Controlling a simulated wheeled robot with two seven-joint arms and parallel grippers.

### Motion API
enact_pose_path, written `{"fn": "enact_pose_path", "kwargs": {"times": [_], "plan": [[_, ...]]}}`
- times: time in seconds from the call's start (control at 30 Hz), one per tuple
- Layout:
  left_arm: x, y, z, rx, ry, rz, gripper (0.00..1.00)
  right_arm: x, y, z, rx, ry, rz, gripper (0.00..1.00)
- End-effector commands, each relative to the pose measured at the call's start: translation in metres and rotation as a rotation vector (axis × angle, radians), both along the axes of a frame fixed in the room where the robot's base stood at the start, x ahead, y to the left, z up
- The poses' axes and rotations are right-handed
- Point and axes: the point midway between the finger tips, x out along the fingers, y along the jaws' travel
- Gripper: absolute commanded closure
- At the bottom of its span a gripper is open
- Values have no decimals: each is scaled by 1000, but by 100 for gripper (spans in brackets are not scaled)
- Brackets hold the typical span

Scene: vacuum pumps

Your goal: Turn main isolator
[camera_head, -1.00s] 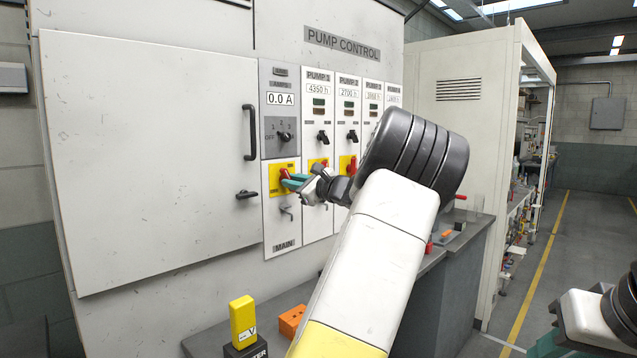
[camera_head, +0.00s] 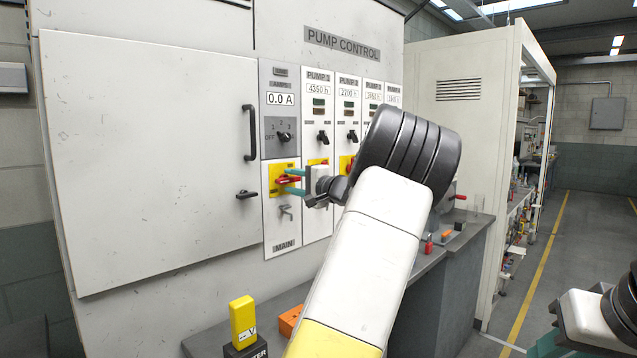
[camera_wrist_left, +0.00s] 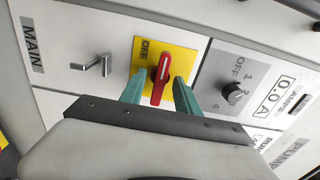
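The main isolator is a red rotary handle (camera_head: 287,180) on a yellow plate (camera_head: 278,191), on the MAIN column of the pump control panel. The handle lies level across the plate. Narrow gaps show between fingers and handle, so the gripper is open. Part of my right gripper (camera_head: 548,345) shows at the lower right; its fingertips are unclear.
A selector knob (camera_head: 285,137) is above the isolator and a metal hasp (camera_head: 286,210) below. Pump columns stand to the right. A cabinet door with a handle (camera_head: 250,132) is at left. A yellow meter (camera_head: 243,320) and an orange block (camera_head: 291,320) stand on the bench below.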

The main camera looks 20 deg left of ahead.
Motion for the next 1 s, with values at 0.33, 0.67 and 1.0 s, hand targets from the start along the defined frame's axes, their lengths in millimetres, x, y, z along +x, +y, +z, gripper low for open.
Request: {"fn": "enact_pose_path", "kwargs": {"times": [0.33, 0.67, 1.0], "plan": [[-3, -9, 0, 0, 1, 0, 62, 0, 0, 0, 0, 0, 0, 65], [-8, -18, 0, 0, 1, 0, 62, 0, 0, 0, 0, 0, 0, 65], [-9, -22, 0, 0, 1, -1, 62, 0, 0, 0, 0, 0, 0, 65]]}}
